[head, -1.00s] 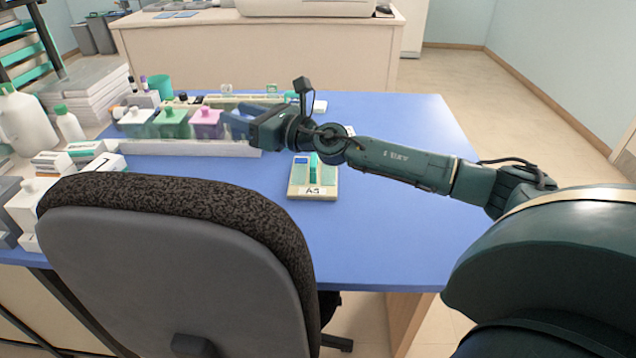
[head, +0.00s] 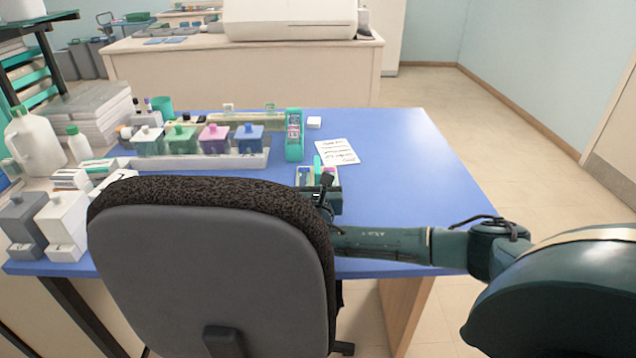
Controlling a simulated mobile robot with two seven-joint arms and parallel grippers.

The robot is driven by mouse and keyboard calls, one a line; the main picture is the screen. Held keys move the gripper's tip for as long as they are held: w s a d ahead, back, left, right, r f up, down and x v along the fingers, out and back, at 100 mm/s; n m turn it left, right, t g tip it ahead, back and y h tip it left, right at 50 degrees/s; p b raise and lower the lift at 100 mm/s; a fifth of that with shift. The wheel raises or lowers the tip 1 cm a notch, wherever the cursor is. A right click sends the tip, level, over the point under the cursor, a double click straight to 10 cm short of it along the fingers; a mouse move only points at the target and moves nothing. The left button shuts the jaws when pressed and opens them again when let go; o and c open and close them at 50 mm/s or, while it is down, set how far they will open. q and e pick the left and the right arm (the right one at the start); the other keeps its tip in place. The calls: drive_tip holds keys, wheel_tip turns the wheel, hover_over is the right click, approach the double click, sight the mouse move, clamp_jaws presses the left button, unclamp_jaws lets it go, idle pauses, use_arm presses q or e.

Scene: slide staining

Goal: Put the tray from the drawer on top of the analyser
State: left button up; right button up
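A large white machine (head: 290,22), which looks like the analyser, stands on the back counter; its top is cut off by the picture edge. No drawer shows. A small cream holder (head: 302,170) with a green upright piece lies on the blue desk; I cannot tell whether it is the tray. My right gripper (head: 320,192) is at this holder, on its near side, and covers much of it. I cannot see its fingers well enough to tell whether they are open or touching it. My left gripper is out of view.
A chair (head: 210,250) stands in front of the blue desk (head: 410,180). Staining jars in a white rack (head: 195,161), a green upright device (head: 294,135) and a paper note (head: 337,151) are on the desk. Bottles and boxes crowd the left. The desk's right side is clear.

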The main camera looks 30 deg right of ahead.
sight(317, 165)
drive_tip(key=x, duration=0.6)
drive_tip(key=shift+d+f, duration=0.1)
drive_tip(key=shift+d, duration=0.1)
drive_tip(key=shift+s, duration=0.1)
clamp_jaws()
